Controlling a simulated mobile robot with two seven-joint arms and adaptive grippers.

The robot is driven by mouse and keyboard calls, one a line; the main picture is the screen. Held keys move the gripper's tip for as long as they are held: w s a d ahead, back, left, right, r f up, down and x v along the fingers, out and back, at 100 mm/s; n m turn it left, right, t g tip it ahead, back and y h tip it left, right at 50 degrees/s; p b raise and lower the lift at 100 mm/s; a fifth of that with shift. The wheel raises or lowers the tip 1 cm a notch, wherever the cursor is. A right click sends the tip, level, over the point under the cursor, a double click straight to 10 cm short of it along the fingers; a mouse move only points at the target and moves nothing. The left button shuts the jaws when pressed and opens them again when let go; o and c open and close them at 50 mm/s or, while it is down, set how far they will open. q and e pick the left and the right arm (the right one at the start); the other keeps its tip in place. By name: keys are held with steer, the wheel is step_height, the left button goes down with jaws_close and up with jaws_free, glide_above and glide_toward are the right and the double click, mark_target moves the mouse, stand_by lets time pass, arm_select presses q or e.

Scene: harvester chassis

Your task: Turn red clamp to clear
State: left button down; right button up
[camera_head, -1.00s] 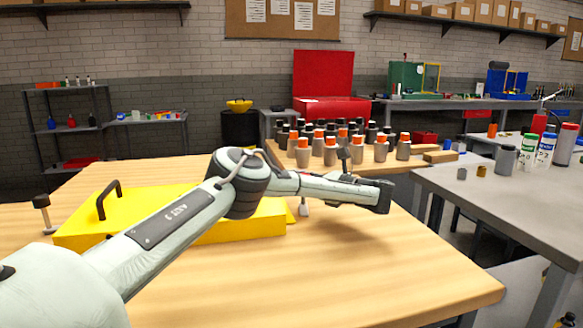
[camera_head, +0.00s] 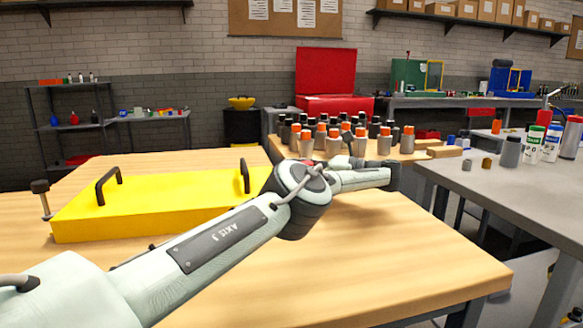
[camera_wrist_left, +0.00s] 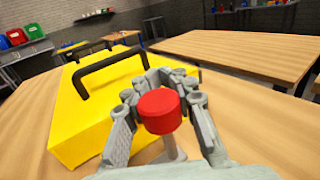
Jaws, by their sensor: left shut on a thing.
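The red clamp (camera_wrist_left: 160,110) shows in the left wrist view as a round red knob on a pale post, standing beside the yellow box (camera_wrist_left: 85,105). My left gripper (camera_wrist_left: 160,92) is shut on the red knob, with a finger on each side of it. In the head view the yellow box (camera_head: 150,212) lies on the wooden table with two black handles. My left arm reaches across the box's right end there. My right gripper is in neither view.
A dark-topped clamp (camera_head: 41,187) stands at the box's left end. Several orange- and grey-capped bottles (camera_head: 333,142) stand behind the arm. A grey table (camera_head: 490,190) with cans is at the right. The wooden table's front (camera_head: 370,270) is clear.

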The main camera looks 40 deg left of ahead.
arm_select(q)
steer(key=c, duration=1.2)
jaws_free()
steer(key=shift+d, duration=0.1)
step_height(320, 180, up, 10)
steer(key=shift+f, duration=0.1)
